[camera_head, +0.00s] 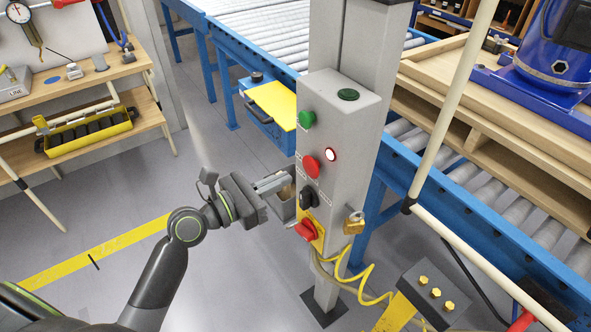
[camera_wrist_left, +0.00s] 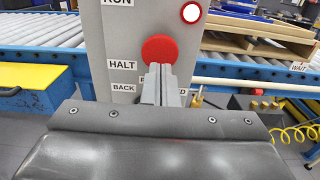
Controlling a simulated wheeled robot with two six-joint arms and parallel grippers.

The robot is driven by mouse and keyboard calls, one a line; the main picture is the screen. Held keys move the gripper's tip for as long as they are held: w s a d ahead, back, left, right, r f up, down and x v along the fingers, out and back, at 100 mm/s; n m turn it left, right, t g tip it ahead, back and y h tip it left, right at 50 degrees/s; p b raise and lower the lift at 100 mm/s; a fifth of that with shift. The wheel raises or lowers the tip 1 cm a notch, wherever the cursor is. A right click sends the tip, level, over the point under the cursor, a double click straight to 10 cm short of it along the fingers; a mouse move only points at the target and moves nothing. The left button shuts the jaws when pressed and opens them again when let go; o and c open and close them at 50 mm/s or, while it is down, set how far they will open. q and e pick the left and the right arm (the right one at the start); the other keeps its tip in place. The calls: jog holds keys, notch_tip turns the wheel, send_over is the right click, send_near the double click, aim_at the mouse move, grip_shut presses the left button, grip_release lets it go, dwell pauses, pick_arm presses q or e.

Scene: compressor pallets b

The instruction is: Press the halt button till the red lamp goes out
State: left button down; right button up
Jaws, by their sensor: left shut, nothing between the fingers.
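The grey control box on a post (camera_head: 340,120) stands in the middle of the head view. Its red halt button (camera_head: 311,166) is on the front face, and it also shows in the left wrist view (camera_wrist_left: 159,50) above the HALT label (camera_wrist_left: 122,65). The lamp (camera_head: 330,154) up and right of the button is lit, with a bright centre and red rim; it also shows in the left wrist view (camera_wrist_left: 191,12). My left gripper (camera_head: 287,180) is shut and empty. Its fingertips (camera_wrist_left: 160,70) appear just below or at the button's lower edge; I cannot tell whether they touch it.
A green button (camera_head: 307,119) is above, and a black selector (camera_head: 308,197) and red rotary switch (camera_head: 306,230) are below. A brass padlock (camera_head: 354,222) hangs at the side. Blue roller conveyors (camera_head: 460,210) run behind.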

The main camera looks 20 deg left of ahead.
aim_at(308, 167)
pick_arm(q)
jog(key=shift+x, duration=2.25)
